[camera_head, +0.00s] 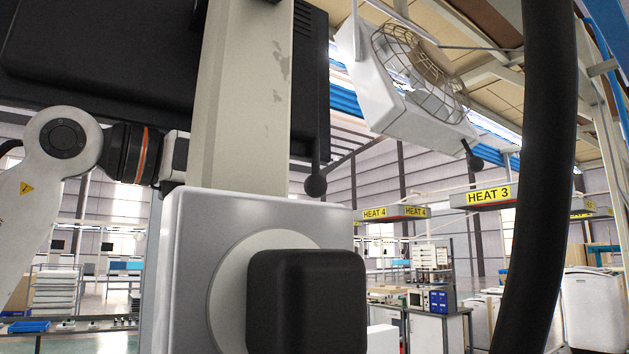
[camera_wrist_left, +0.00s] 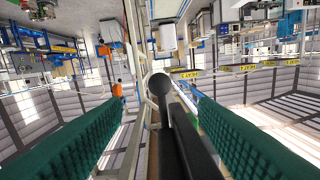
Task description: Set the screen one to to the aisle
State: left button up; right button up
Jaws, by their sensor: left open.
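The back of a large black screen (camera_head: 110,60) fills the upper left of the head view, partly behind a pale post. A black rod with a ball knob (camera_head: 316,186) hangs down at the screen's right edge. In the left wrist view a black rod with a ball knob (camera_wrist_left: 160,84) lies between the green fingers of my left gripper (camera_wrist_left: 160,102). The fingers are open, with a visible gap on each side of the knob. In the head view my left arm passes behind the post, which hides its gripper. My right gripper is not shown.
A pale post (camera_head: 245,100) with a grey box (camera_head: 185,270) stands close in front. A caged fan unit (camera_head: 400,85) hangs at the upper right, with another knob (camera_head: 475,161) below it. A thick black hose (camera_head: 545,180) crosses the right side. Workbenches (camera_head: 435,325) stand farther back.

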aim_at(307, 182)
pick_arm(q)
jog(key=p+x, duration=0.4)
jog(key=x, duration=0.6)
jog(key=shift+w+d+p, duration=0.15)
jog(key=shift+d+p, duration=0.1)
jog(key=shift+p, duration=0.1)
jog(key=shift+w+d, duration=0.3)
grip_shut()
